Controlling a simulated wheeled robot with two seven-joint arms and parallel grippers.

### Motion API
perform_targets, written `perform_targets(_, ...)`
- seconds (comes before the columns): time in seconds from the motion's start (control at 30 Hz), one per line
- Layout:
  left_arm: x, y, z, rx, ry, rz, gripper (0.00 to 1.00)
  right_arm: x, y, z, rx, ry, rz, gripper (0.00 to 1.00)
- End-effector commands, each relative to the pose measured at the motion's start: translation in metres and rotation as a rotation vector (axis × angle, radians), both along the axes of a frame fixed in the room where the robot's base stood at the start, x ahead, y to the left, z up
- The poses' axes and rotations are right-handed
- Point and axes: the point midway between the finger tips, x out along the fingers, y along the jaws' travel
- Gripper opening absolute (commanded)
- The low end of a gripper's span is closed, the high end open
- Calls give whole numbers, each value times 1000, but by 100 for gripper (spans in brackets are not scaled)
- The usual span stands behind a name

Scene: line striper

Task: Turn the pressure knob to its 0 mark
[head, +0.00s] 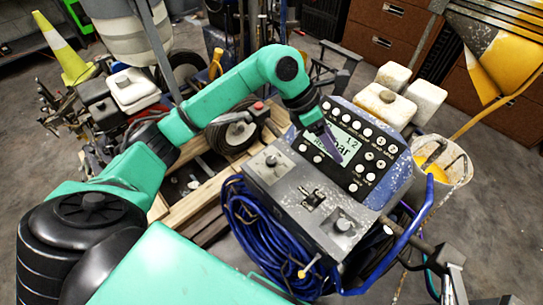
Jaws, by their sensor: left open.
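The striper's grey control box (300,180) carries two round knobs: one at its upper left (271,161) and one at its lower right (343,225). I cannot read their marks or tell which is the pressure knob. A toggle switch (312,198) sits between them. The display (348,146) behind shows "1.2" and "bar", partly covered by my left gripper (328,147). That gripper is open, pointing down in front of the display, apart from both knobs.
Button rows surround the display. A blue hose coil (255,225) hangs on the box's left side, and a blue tube frame (405,240) runs at right. A paint bucket (440,165) and white containers (385,104) stand beyond. A wheel (232,137) lies behind.

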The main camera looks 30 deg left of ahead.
Motion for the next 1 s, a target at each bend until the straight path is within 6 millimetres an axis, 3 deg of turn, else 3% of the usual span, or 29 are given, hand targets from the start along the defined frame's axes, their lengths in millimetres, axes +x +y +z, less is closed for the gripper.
perform_targets(0.03,7,44,-8,188,21,14,72,0,0,0,0,0,0,0)
perform_targets(0.1,7,98,-12,406,79,42,72,0,0,0,0,1,1,0)
perform_targets(0.2,2,143,-8,570,146,79,72,0,0,0,0,1,1,0)
perform_targets(0.23,1,149,-8,593,159,84,72,0,0,0,1,1,2,0)
perform_targets(0.37,-1,154,-20,614,173,88,72,-1,1,3,1,1,2,0)
perform_targets(0.47,-2,154,-41,613,175,86,72,-1,1,6,0,2,3,0)
perform_targets(0.8,-3,152,-128,607,172,85,72,-1,1,20,1,2,3,0)
perform_targets(1.0,-1,152,-151,607,168,86,72,-1,1,22,1,2,2,0)
